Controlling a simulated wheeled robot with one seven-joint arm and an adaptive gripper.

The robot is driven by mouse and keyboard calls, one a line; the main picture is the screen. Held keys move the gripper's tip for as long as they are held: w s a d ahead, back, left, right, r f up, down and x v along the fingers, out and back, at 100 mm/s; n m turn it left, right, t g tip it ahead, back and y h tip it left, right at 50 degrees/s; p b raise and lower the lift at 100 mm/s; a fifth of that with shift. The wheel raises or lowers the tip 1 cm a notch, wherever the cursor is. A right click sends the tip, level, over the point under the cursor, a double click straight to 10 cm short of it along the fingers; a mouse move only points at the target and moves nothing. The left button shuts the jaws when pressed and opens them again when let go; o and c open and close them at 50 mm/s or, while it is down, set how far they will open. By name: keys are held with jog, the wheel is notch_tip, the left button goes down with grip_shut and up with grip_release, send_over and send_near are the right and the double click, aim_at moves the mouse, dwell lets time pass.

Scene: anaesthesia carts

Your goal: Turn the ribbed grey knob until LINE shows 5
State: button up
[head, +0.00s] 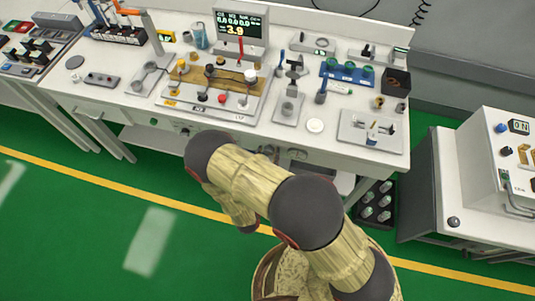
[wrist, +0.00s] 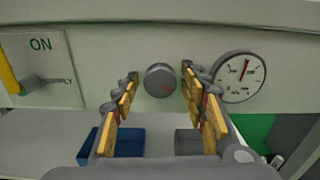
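The grey knob (wrist: 160,79) is on the white front panel in the middle of the wrist view, with a red mark low on its face. My gripper (wrist: 160,73) is open, one finger to each side of the knob, with visible gaps between fingers and knob. In the head view my arm largely covers that part of the front panel. The display (head: 240,25) at the back of the bench shows 3.9 in yellow; its small label is too small to read.
A round gauge (wrist: 240,77) is right of the knob, its needle near upright. An ON supply plate (wrist: 42,70) is at left. A blue bin (wrist: 125,142) and a grey bin (wrist: 188,142) are below. A separate cart (head: 490,190) stands at right.

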jog(key=c, duration=0.9)
jog(key=m+b, duration=0.1)
jog(key=m, duration=0.4)
jog(key=shift+m, duration=0.3)
jog(key=m+b, duration=0.1)
jog(key=m, duration=0.4)
jog(key=shift+m+b, duration=0.3)
jog(key=shift+m, duration=0.1)
jog(key=shift+d, duration=0.1)
jog(key=o, duration=1.1)
jog(key=shift+o, duration=0.2)
jog(key=shift+s, duration=0.1)
